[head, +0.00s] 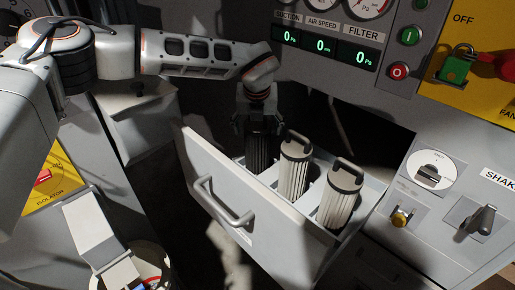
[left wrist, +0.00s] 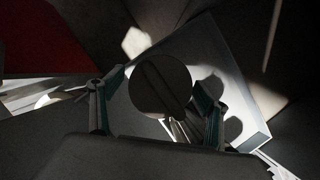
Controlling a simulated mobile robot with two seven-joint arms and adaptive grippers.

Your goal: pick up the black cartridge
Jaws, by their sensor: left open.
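The black cartridge (head: 258,155) stands in the left slot of an open grey drawer (head: 232,180). My left gripper (head: 259,122) points down right over its top, with the arm coming in from the left. In the left wrist view the cartridge's dark round top (left wrist: 160,84) shows between the two fingers of the open left gripper (left wrist: 156,108). I cannot tell whether the fingers touch it. The gripper hides the cartridge's top and handle in the head view. My right gripper is not in view.
Two white pleated cartridges with black handles, a middle one (head: 294,168) and a right one (head: 340,195), stand close by in the drawer. The drawer handle (head: 222,204) sticks out in front. A control panel (head: 325,48) with gauges and buttons overhangs behind the drawer.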

